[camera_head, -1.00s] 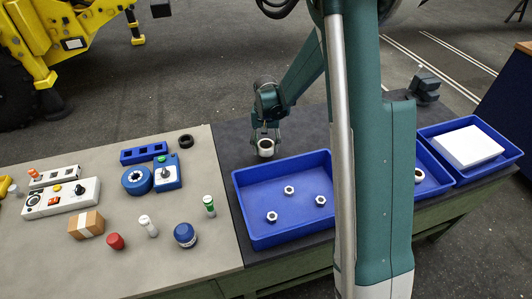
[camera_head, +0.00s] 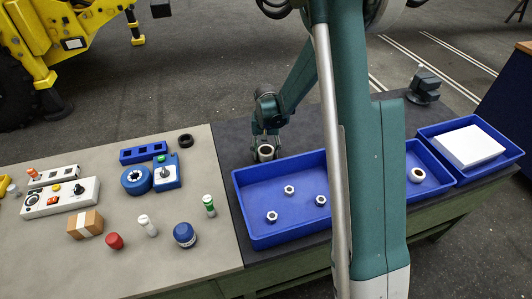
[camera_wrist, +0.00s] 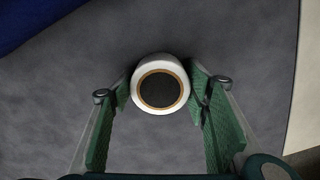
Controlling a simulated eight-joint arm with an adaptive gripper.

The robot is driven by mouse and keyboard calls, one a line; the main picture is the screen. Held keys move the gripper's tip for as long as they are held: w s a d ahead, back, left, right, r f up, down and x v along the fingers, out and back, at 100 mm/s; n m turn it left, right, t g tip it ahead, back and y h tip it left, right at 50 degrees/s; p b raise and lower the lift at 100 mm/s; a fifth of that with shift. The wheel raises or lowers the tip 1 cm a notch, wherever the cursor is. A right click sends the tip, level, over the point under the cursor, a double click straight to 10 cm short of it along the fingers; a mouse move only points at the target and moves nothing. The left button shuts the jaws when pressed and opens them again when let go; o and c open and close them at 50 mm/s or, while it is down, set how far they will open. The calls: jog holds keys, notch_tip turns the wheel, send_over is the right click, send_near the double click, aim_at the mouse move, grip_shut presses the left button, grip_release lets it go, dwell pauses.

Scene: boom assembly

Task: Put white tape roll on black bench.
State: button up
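The white tape roll (camera_wrist: 135,88), with a brown inner ring and dark hole, sits between the fingertips of my gripper (camera_wrist: 160,92) in the wrist view. Both green finger pads appear to touch its sides. In the head view, my gripper (camera_head: 265,149) points down at the roll (camera_head: 265,153), behind the blue tray's left rear corner. The roll is upright, at or very near the surface of the black bench (camera_head: 228,151); any small gap beneath it cannot be told.
A blue tray (camera_head: 238,212) with several nuts stands just in front of the roll. Another ring-shaped part (camera_head: 417,175) lies farther right in blue tray space. A grey bench (camera_head: 55,262) with tools and blocks adjoins on the left. A dark vise-like block (camera_head: 424,88) stands at the back right.

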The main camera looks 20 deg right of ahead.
aim_at(266, 150)
jog(key=o, duration=0.3)
jog(key=shift+r, duration=0.2)
jog(key=shift+r+p, duration=0.7)
jog(key=shift+r, duration=5.3)
